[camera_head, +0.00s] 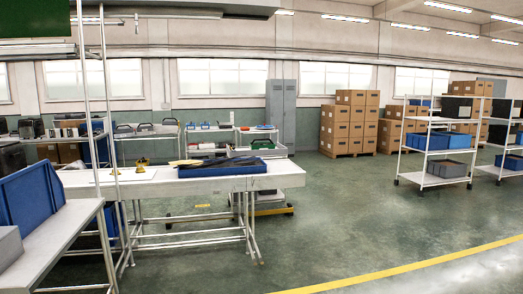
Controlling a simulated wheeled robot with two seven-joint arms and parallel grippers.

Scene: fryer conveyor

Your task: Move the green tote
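A small green thing (262,144) lies on or in a white cart or bench at the back, behind the white worktable. It is small and far off, and I cannot tell for sure that it is the green tote. No other green tote shows clearly. Neither of my grippers is in view.
A white worktable (145,186) carries a dark blue tray (222,167). A blue bin (30,194) stands on a nearer table at the left. Stacked cartons (350,124) and a wheeled rack (434,145) stand farther back. The green floor (350,220) at right is clear.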

